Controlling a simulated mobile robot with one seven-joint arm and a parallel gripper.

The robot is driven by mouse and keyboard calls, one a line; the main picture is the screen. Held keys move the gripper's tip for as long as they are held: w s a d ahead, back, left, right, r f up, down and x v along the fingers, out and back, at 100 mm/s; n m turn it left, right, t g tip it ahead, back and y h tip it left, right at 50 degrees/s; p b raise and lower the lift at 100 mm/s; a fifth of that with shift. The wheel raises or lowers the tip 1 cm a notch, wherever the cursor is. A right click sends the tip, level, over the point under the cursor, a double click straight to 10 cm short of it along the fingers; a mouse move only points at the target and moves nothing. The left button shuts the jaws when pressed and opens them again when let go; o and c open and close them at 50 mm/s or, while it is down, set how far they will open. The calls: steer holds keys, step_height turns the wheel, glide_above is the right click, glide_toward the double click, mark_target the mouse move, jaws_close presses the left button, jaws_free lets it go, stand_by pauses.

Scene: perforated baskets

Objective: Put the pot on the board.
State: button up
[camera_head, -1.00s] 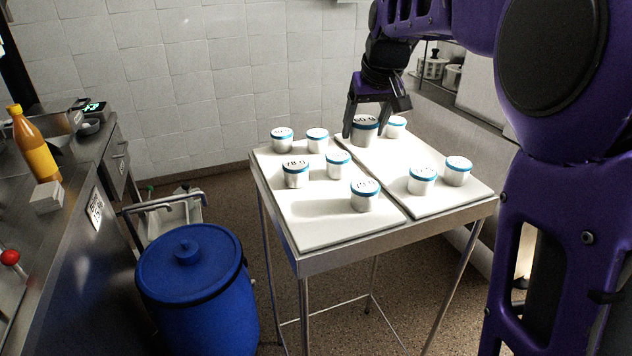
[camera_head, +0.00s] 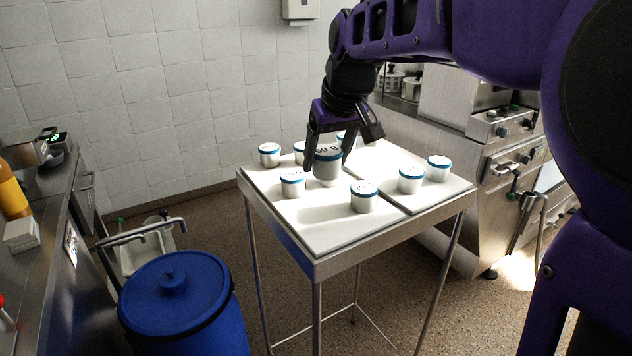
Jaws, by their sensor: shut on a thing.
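My gripper (camera_head: 329,160) is shut on a pot (camera_head: 329,170) with a large printed "g" label on its lid. The pot is upright between the two fingers, over the inner part of the left white board (camera_head: 320,225). Whether its base touches anything is unclear; a white pot body shows just under it. The right white board (camera_head: 440,192) lies beside the left one, with a narrow gap between them. Other white pots with blue-rimmed lids stand on both boards, such as a front pot (camera_head: 364,198) and a right pot (camera_head: 411,181).
The boards lie on a thin-legged metal table (camera_head: 345,258). Pots stand close around the gripper, including a near-left pot (camera_head: 292,186). A blue barrel (camera_head: 180,310) stands front left, a steel counter (camera_head: 60,230) at left, and kitchen equipment (camera_head: 490,180) behind at right.

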steer(key=shift+s+a+f, duration=0.15)
steer(key=shift+s+a, duration=0.1)
steer(key=shift+s, duration=0.15)
step_height(320, 180, down, 10)
steer(key=shift+r+b, duration=0.1)
steer(key=shift+b, duration=1.1)
steer(key=o, duration=1.4)
steer(key=shift+f, duration=0.2)
steer(key=shift+c, duration=0.2)
steer(key=shift+r, duration=0.1)
